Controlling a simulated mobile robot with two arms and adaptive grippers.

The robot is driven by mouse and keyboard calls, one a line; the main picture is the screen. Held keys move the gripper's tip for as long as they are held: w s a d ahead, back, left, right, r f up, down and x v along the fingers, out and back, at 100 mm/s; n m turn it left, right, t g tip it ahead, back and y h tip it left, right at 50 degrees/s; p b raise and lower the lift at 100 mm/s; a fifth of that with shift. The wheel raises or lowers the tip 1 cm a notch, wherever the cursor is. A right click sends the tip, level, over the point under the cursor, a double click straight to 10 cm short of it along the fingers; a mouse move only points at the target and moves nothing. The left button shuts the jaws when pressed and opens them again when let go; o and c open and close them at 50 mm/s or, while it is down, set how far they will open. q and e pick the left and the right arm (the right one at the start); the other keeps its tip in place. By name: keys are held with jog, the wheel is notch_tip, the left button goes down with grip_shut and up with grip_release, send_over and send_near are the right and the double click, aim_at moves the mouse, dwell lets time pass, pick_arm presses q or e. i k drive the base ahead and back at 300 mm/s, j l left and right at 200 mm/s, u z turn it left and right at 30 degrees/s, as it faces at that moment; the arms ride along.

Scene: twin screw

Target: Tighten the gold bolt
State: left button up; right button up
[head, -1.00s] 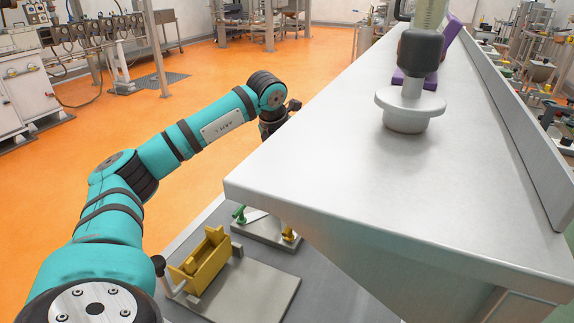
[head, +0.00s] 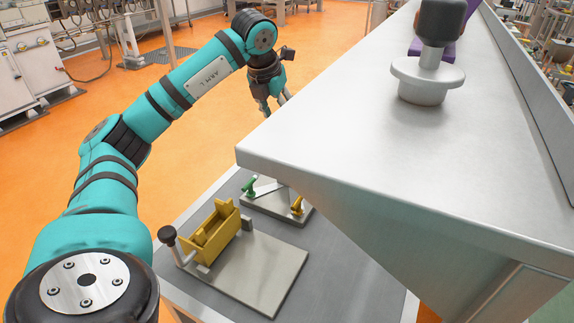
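The gold bolt (head: 297,205) stands on the right end of a small light plate (head: 262,199) on the lower grey surface. A green bolt (head: 249,186) stands on the left end of the same plate. My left gripper (head: 274,112) hangs at the end of the teal arm, above and behind the plate and close to the steel counter's left edge. It points downward and is apart from both bolts. Its fingers are small and partly hidden by the counter edge, so I cannot tell how far apart they are. My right gripper is not in view.
A yellow box-shaped fixture with a black-knobbed crank (head: 217,228) sits on a larger plate (head: 265,275) in front of the bolts. The steel counter (head: 340,150) overhangs on the right. A white-based object with a dark knob (head: 427,80) stands on it. Orange floor (head: 60,150) lies left.

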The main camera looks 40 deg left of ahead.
aim_at(296, 208)
jog(key=u, duration=1.2)
